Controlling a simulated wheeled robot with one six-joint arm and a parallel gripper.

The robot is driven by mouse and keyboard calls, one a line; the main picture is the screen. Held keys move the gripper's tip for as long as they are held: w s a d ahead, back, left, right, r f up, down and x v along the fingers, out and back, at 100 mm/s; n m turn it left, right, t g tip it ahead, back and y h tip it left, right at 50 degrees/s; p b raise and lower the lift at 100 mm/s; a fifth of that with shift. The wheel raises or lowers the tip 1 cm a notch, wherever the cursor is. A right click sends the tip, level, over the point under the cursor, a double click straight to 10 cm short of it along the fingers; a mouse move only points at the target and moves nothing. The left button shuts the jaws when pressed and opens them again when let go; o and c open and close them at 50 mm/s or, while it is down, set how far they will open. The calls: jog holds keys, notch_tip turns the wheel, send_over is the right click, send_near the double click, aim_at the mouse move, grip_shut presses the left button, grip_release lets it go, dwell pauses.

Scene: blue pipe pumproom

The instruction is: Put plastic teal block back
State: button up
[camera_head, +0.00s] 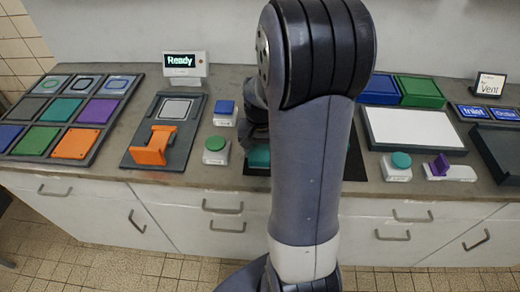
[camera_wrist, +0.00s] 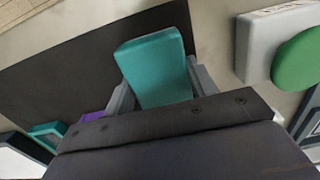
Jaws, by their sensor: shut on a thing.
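The teal block (camera_wrist: 155,68) sits between the two grey fingers of my gripper (camera_wrist: 163,90) in the wrist view. The gripper is shut on it. A dark flat surface (camera_wrist: 60,75) lies behind the block; I cannot tell whether they touch. In the head view my arm hides most of the gripper, and a teal patch (camera_head: 259,156) shows at its left edge, over a dark tray (camera_head: 255,183). At the left, a dark rack (camera_head: 52,121) holds coloured squares, among them a teal one (camera_head: 62,110).
An orange handle (camera_head: 154,146) stands on a dark panel, below a "Ready" screen (camera_head: 184,65). A green button (camera_head: 215,150) and a blue button (camera_head: 225,112) stand close left of my arm. Right of it are a white pad (camera_head: 413,129), a teal button (camera_head: 400,161) and a purple switch (camera_head: 441,164).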

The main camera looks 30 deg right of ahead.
aim_at(260, 150)
jog(key=o, duration=1.1)
jog(key=shift+f, duration=0.15)
notch_tip(260, 150, up, 12)
jog(key=shift+r+p, duration=0.2)
jog(key=shift+p, duration=0.25)
